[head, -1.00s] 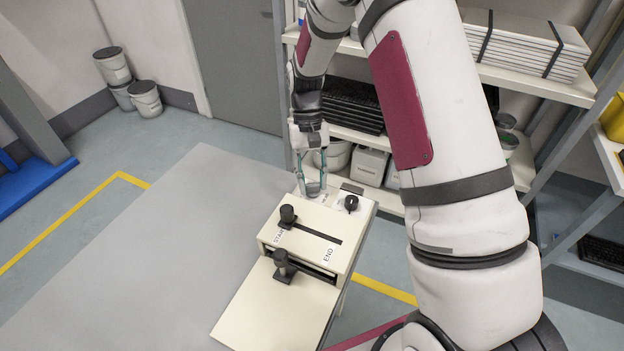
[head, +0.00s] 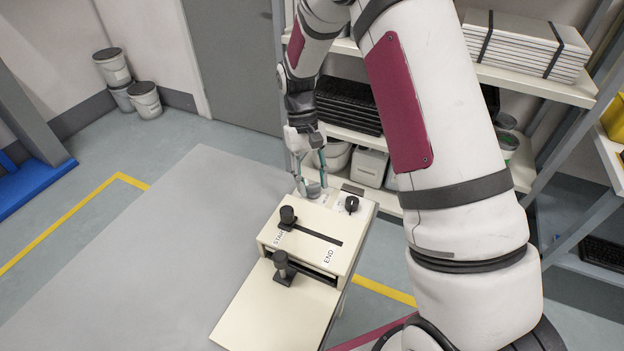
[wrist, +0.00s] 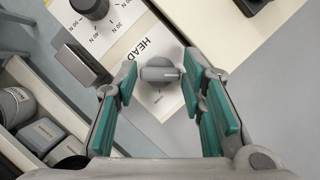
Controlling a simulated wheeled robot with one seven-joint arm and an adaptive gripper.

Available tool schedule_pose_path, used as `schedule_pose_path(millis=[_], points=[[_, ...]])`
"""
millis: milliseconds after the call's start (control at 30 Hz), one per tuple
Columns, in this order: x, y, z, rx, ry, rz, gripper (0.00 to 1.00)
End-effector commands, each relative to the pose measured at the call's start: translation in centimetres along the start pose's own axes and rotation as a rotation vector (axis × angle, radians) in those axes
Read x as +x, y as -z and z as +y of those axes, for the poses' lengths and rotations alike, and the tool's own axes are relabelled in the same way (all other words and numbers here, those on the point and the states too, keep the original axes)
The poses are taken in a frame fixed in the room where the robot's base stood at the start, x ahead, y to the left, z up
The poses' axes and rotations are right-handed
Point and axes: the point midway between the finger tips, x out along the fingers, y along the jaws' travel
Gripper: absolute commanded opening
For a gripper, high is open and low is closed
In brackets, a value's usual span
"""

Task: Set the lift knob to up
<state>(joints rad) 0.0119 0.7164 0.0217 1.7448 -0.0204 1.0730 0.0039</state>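A grey knob (wrist: 160,74) with a raised bar grip sits on a white label reading HEAD in the wrist view. I take it to be the lift knob; no "up" mark is readable. Its bar lies roughly crosswise between the fingers. My gripper (wrist: 158,88) is open, with a teal-padded finger on each side of the knob and small gaps visible. In the head view my gripper (head: 311,184) is low over the far left corner of the cream machine (head: 341,262), its fingers partly covering the knob.
A black dial (head: 351,204) with a number scale stands right of my gripper. A black START–END slider knob (head: 288,215) and a second black handle (head: 281,266) are nearer. Shelves (head: 530,82) stand behind. The grey table (head: 170,250) is clear on the left.

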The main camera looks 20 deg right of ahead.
Motion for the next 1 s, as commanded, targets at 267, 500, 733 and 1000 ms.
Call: schedule_pose_path(millis=[267,500,733,1000], points=[[0.0,0.0,0.0,0.001,0.001,0.000,0.52],[-1.5,0.1,0.0,0.001,0.001,0.004,0.52],[-6.0,0.1,0.0,0.001,0.001,0.006,0.52],[-10.5,0.1,0.0,0.001,0.000,0.003,0.52]])
